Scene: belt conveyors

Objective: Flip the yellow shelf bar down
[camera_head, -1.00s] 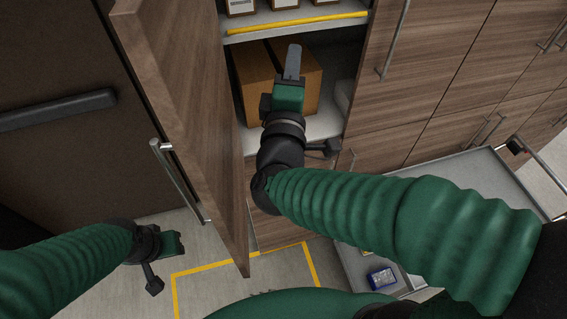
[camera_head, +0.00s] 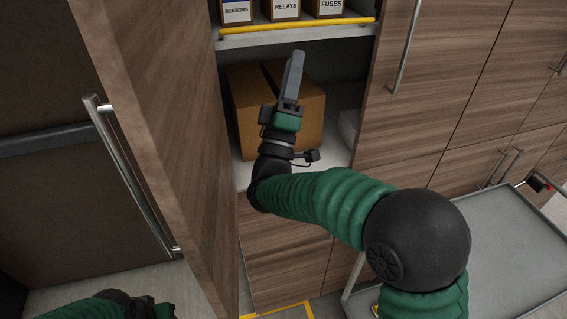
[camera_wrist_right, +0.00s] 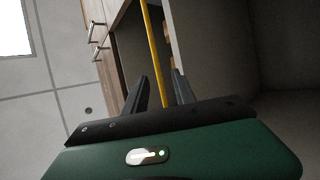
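The yellow shelf bar (camera_head: 298,26) runs along the front edge of the upper shelf in the open cabinet. In the right wrist view the yellow bar (camera_wrist_right: 154,55) runs up and away, showing between the two fingers. My right gripper (camera_head: 294,62) is inside the cabinet opening, a little below the bar and apart from it in the head view. In the wrist view its fingers (camera_wrist_right: 161,88) are spread and hold nothing. My left gripper (camera_head: 150,308) shows only in part at the bottom edge, its fingers not visible.
Labelled boxes (camera_head: 283,9) stand on the upper shelf behind the bar. A cardboard box (camera_head: 308,108) sits on the shelf below, behind my right gripper. The open cabinet door (camera_head: 165,130) stands at left. A grey cart (camera_head: 500,245) is at right.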

